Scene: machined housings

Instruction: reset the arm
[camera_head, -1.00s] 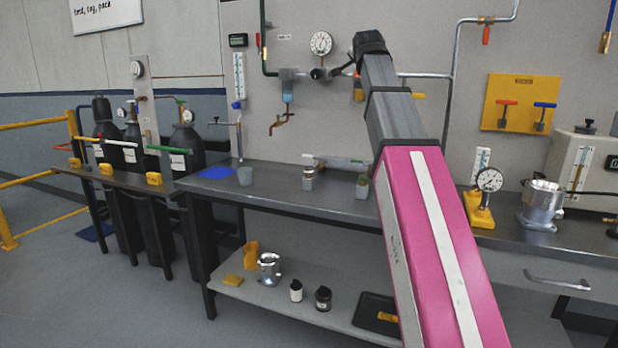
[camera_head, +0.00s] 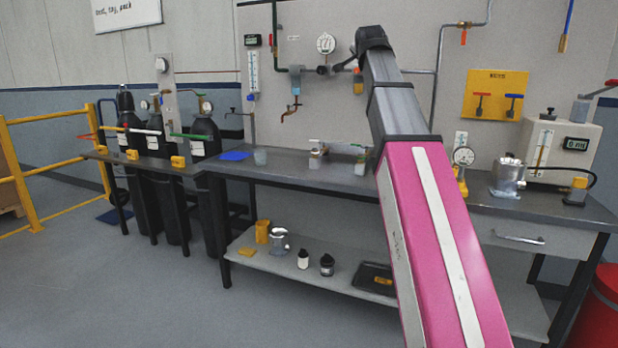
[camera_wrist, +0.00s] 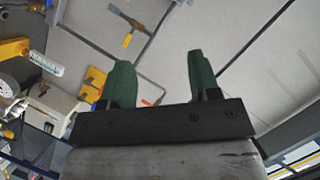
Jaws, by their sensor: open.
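My gripper shows in the wrist view (camera_wrist: 160,82), with its two green fingers apart and nothing between them. It points up toward the grey wall panel and pipes. In the head view my arm, pink below and grey above, rises in front of the workbench (camera_head: 330,185). The gripper itself cannot be made out in the head view. My arm hides part of the bench and shelf behind it.
A machined housing (camera_head: 507,177) and a dial gauge (camera_head: 463,157) stand on the bench right of my arm. Another housing (camera_head: 279,242) is on the lower shelf (camera_head: 330,276). Gas cylinders (camera_head: 205,135) and a yellow railing (camera_head: 62,170) are left. A red bin (camera_head: 600,310) stands right. The left floor is clear.

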